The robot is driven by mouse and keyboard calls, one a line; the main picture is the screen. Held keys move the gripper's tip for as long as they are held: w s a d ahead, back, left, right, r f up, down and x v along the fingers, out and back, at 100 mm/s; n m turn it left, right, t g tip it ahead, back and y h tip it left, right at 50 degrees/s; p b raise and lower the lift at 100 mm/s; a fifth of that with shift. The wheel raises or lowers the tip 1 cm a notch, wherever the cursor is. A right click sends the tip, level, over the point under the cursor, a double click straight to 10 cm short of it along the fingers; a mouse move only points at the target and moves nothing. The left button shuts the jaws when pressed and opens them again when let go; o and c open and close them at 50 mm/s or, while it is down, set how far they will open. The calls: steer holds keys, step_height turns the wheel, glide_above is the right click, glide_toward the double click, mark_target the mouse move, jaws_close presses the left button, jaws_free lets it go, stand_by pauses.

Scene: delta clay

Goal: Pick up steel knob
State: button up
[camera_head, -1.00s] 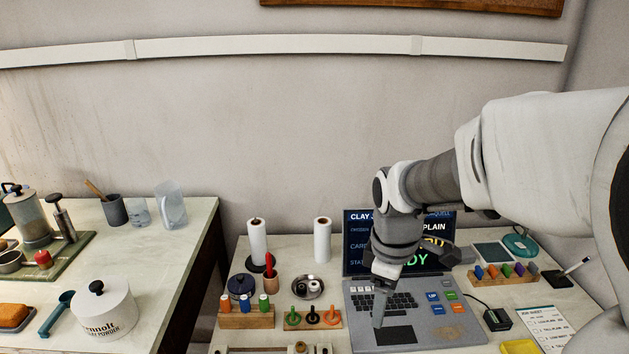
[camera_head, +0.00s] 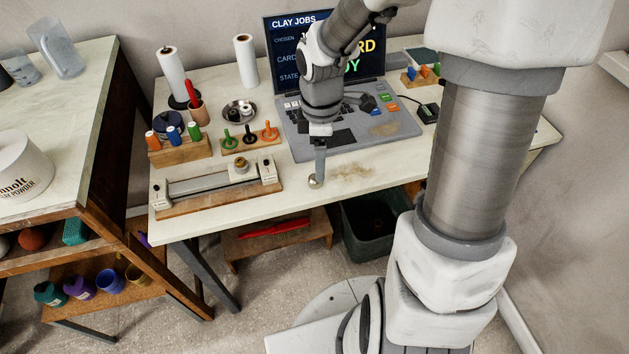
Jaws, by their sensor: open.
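A small round grey metallic piece, which looks like the steel knob (camera_head: 315,182), sits at the front edge of the white worktable. My gripper (camera_head: 342,140) is open and empty, with its fingers spread wide. One finger points down just above and behind the knob and overlaps its upper part in the picture. The other finger is farther back and to the right, over the keyboard console. I cannot tell whether the near finger touches the knob.
Left of the knob stands a rail device (camera_head: 215,188) with a brass-coloured knob (camera_head: 241,165). Behind it are a wooden rack of coloured stamps (camera_head: 250,141) and a bottle rack (camera_head: 180,154). The keyboard console (camera_head: 370,145) lies behind the knob. A dark bin (camera_head: 378,225) stands below the table.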

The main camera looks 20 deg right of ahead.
mark_target(314, 177)
steer(key=f+b, duration=0.1)
steer(key=f, duration=0.1)
steer(key=a+f+b, duration=0.1)
steer(key=f, duration=0.2)
steer(key=shift+w+f+b, duration=0.2)
steer(key=shift+f+b, duration=0.15)
steer(key=shift+b, duration=0.05)
steer(key=shift+r, duration=0.1)
jaws_close()
